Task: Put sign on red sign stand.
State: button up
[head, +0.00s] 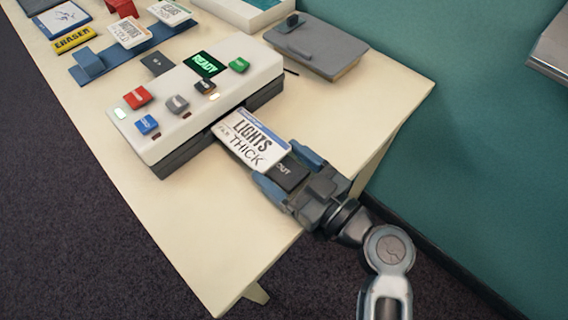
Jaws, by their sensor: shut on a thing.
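A white sign with a blue top strip (249,135) reads "LIGHTS" and "THICK". It lies nearly flat at the output side of a white machine, over a dark tray (290,174) marked "OUT". My gripper (276,163) is at the sign's near end, its two blue-grey fingers on either side of the sign's edges, shut on it. The tray also shows between the fingers, and the exact contact is hard to see. A small red object (122,8) at the top edge of the picture may be the red sign stand; it is partly hidden.
The machine (180,100) has a "READY" screen and several coloured buttons. Beyond it are a blue stand (88,66) with white signs, and a yellow eraser (74,40). A grey case (316,48) lies behind. The table's near left (185,225) is clear.

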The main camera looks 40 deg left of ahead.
jog(key=shift+f+b, duration=0.2)
jog(key=shift+b, duration=0.15)
jog(key=o, duration=1)
jog(key=shift+r+p, duration=0.25)
jog(key=shift+p, duration=0.5)
